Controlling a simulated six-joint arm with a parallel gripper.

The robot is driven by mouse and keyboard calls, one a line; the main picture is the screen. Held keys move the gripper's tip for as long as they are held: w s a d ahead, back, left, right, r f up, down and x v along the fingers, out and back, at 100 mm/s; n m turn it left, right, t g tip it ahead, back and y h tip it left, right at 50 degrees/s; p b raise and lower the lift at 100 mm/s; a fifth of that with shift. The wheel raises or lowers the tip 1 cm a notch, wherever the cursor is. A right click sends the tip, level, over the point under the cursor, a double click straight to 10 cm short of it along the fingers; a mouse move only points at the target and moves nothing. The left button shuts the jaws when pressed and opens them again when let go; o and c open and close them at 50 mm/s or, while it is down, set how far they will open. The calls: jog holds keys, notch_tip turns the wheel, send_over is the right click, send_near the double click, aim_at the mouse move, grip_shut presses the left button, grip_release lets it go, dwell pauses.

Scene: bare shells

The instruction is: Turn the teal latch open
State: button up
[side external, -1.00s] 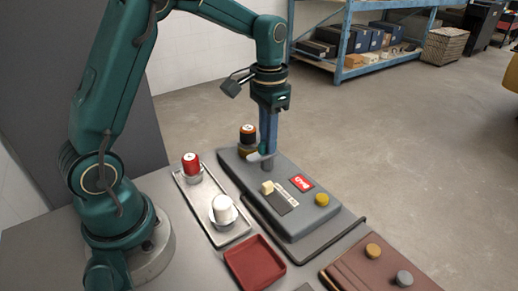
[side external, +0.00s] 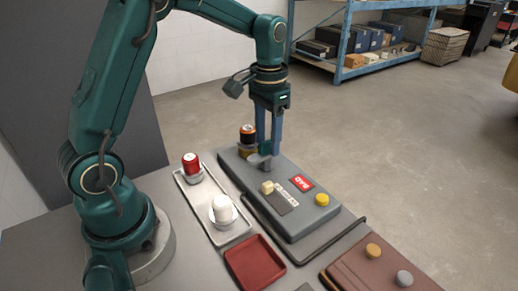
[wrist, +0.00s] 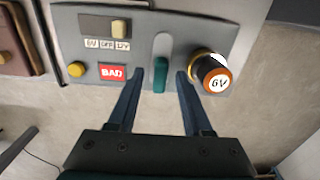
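The teal latch (wrist: 160,76) shows in the wrist view as a short upright bar on the grey box (wrist: 215,45), in line with a pale grey piece above it. In the side view the latch (side external: 265,147) is small and partly hidden by my fingers. My gripper (wrist: 159,73) is open, with one fingertip on each side of the latch and a visible gap to it on both sides. In the side view my gripper (side external: 268,153) points straight down at the far end of the box.
A black and orange battery (wrist: 213,76) stands close beside my right finger in the wrist view. The box also bears a red BAD label (wrist: 112,72), a slider (wrist: 119,28) and a yellow button (wrist: 76,69). A metal tray (side external: 240,232) and a red tray (side external: 255,262) lie nearby.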

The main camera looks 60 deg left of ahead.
aim_at(268, 142)
jog(key=shift+r, duration=2.6)
jog(key=shift+d+r, duration=0.1)
jog(key=shift+r, duration=0.2)
jog(key=s+d+r+m+t, duration=0.1)
jog(key=s+d+r+t, duration=0.3)
jog(key=s+r, duration=0.35)
jog(key=s+d+f+t, duration=0.1)
jog(key=s+d+f, duration=0.1)
jog(key=s+f, duration=0.4)
jog(key=shift+s+n+t, duration=0.3)
jog(key=shift+s+n, duration=0.1)
jog(key=shift+s, duration=0.45)
